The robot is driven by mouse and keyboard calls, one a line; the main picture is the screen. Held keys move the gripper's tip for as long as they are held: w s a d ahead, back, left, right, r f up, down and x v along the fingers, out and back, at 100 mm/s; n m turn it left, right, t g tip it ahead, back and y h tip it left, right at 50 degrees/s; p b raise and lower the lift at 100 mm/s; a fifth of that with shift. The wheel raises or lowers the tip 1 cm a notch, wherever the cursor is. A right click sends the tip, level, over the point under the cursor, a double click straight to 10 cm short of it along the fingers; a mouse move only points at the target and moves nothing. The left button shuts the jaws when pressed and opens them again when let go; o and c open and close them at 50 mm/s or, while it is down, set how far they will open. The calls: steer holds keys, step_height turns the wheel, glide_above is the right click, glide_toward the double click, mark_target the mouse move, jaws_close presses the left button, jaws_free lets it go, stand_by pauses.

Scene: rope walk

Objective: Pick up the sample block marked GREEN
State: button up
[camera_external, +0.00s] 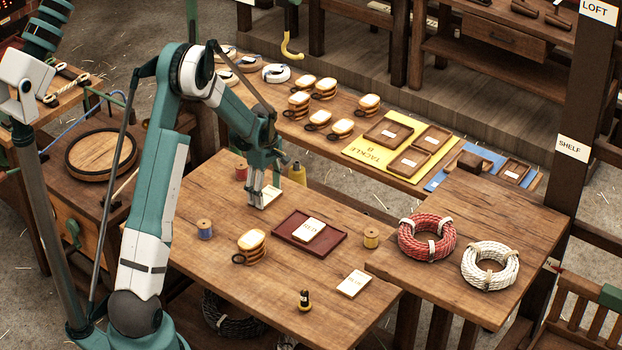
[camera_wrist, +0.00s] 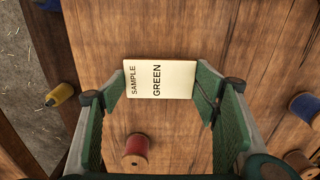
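The cream block marked SAMPLE GREEN (camera_wrist: 160,80) lies between the fingertips of my gripper (camera_wrist: 161,88) in the wrist view. Its two side edges are right at the finger pads; I cannot tell whether both pads press on it. In the external view my gripper (camera_external: 262,188) points down at the table's far left part. The pale block (camera_external: 268,198) shows at its tips, partly hidden by the fingers, on or very close to the wooden table (camera_external: 200,270).
A block marked RED (camera_external: 308,229) lies on a dark red tray (camera_external: 287,225). Another pale block (camera_external: 354,283) lies near the front right edge. Thread spools (camera_external: 205,229) (camera_external: 371,238), a red spool (camera_wrist: 135,152) and a pulley block (camera_external: 252,244) stand around my gripper.

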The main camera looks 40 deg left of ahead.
mark_target(266, 195)
steer(key=shift+c, duration=1)
steer(key=shift+r, duration=0.1)
step_height(266, 195, up, 10)
steer(key=p, duration=0.1)
steer(key=shift+p, duration=0.3)
